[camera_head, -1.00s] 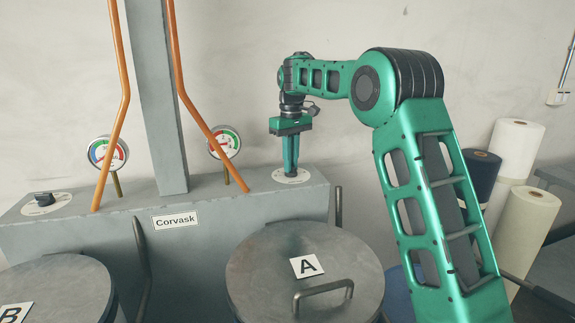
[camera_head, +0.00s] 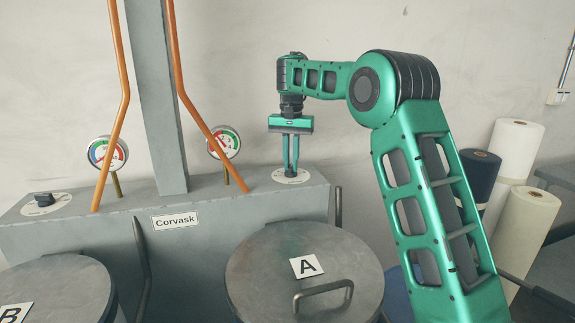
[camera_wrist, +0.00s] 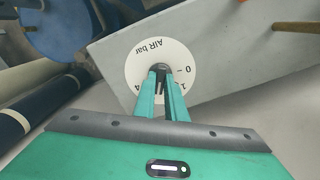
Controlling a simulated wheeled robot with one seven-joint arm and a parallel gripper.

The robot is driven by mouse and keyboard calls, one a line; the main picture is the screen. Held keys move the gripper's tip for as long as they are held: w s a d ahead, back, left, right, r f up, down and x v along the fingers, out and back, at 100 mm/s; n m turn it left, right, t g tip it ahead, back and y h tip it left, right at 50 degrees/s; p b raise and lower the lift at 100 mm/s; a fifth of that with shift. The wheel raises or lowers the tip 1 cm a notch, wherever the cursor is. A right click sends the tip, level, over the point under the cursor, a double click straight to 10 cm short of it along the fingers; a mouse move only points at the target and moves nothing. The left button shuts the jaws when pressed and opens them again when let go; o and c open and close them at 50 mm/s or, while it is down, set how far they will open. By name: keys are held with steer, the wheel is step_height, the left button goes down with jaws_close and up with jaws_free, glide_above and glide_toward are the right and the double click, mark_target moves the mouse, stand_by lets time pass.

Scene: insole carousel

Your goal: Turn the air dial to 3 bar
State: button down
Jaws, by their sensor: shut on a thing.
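The air dial's white plate, marked "AIR bar" (camera_wrist: 148,58), lies on top of the grey Corvask housing, and its edge shows in the head view (camera_head: 281,177). The dark knob (camera_wrist: 160,68) sits at the plate's middle. My gripper (camera_wrist: 163,84) points down and is shut on the knob; it also shows in the head view (camera_head: 291,170). Beside the fingers I can read 0 and 1, and part of a 4. The fingers hide the other marks and the knob's pointer. The right gauge (camera_head: 226,142) is partly crossed by an orange pipe, and its reading is too small to tell.
A second dial (camera_head: 44,201) with a dark knob sits at the housing's left end. Lid A (camera_head: 262,262) and lid B (camera_head: 70,285) have handles in front of the housing. Orange pipes (camera_head: 204,125) and a grey post (camera_head: 160,110) stand left of my gripper. Rolls (camera_head: 517,150) stand at right.

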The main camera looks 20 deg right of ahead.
steer(key=shift+w+r+m, duration=0.15)
steer(key=shift+m, duration=0.65)
steer(key=shift+a, duration=0.1)
steer(key=c, duration=1.8)
jaws_free()
